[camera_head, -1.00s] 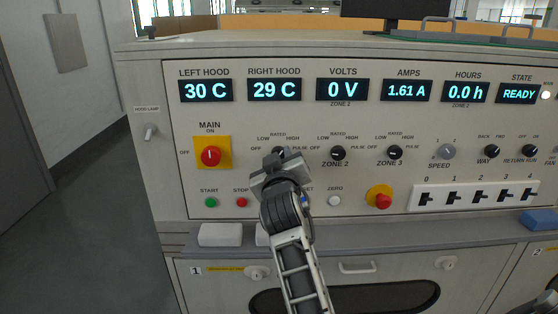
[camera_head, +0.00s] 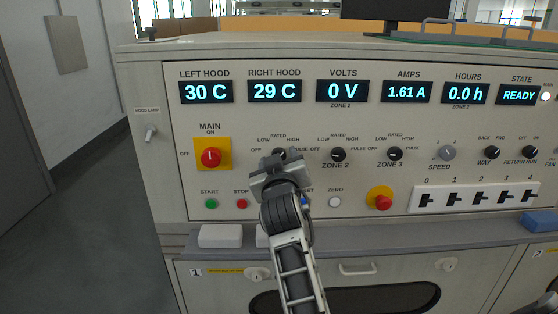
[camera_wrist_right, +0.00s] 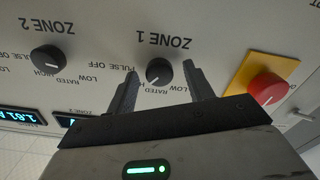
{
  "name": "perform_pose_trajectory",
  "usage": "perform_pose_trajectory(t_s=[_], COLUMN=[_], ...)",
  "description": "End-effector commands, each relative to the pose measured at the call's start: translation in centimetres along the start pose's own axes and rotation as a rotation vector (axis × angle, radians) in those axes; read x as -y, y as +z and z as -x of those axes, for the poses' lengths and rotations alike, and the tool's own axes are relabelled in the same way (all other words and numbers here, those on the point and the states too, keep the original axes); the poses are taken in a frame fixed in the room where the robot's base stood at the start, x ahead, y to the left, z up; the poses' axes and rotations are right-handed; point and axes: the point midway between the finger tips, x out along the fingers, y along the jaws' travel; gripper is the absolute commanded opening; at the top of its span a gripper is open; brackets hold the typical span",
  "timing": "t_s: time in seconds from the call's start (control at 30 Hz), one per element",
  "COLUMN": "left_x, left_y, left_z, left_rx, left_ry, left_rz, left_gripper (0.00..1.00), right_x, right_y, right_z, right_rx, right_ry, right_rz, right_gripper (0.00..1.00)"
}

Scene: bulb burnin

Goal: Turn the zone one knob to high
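The zone 1 knob (camera_wrist_right: 159,71) is a round black knob, seen upside down in the right wrist view. My right gripper (camera_wrist_right: 160,70) is open, with one finger on each side of the knob and a visible gap to both. A pale mark on the knob points to the lower left of that view; I cannot tell its exact setting. In the head view my right gripper (camera_head: 280,160) covers part of the zone 1 knob and its label. The volts display (camera_head: 342,90) reads 0 V. My left gripper is not in view.
The zone 2 knob (camera_head: 338,154) and zone 3 knob (camera_head: 395,154) sit to the right. The red main switch (camera_head: 211,157) on its yellow plate is to the left. A red stop button (camera_head: 382,201) is at lower right. A grey ledge (camera_head: 370,238) runs below the panel.

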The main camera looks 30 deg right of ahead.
Motion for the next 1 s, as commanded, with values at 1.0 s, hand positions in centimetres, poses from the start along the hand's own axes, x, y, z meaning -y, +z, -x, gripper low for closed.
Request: perform_pose_trajectory(t_s=[1.0], left_x=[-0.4], left_y=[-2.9], left_z=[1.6], left_rx=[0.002], left_ry=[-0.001], left_rz=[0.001], left_gripper=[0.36], right_x=[-0.3], right_y=[-0.4], right_z=[-0.1], right_rx=[-0.002], right_ry=[0.006], right_rz=[1.264], right_gripper=[0.52])
